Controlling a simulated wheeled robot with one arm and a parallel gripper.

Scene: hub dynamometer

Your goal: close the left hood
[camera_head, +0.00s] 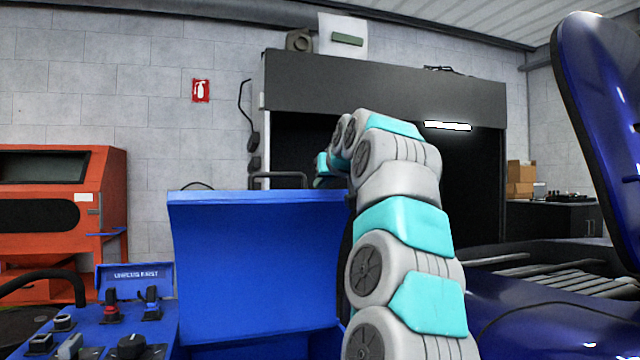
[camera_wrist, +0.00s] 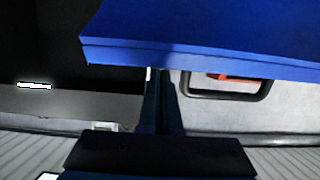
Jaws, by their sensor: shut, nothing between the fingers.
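The left hood (camera_head: 258,262) is a bright blue panel standing raised at the centre left of the head view. A black loop handle (camera_head: 280,176) shows at its top edge. In the wrist view the hood (camera_wrist: 200,32) fills the top, with the handle (camera_wrist: 228,98) to the right of my fingers. My gripper (camera_wrist: 160,74) is shut and empty, its tips at the hood's edge; I cannot tell whether they touch it. In the head view my arm reaches up past the hood's right side, and the fingertips are not clearly visible.
A dark blue raised panel (camera_head: 602,125) stands at the right, above a bay with metal rollers (camera_head: 555,275). A control panel (camera_head: 115,335) with switches is at the lower left. An orange machine (camera_head: 110,190) stands far left. A large dark enclosure (camera_head: 385,85) is behind my arm.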

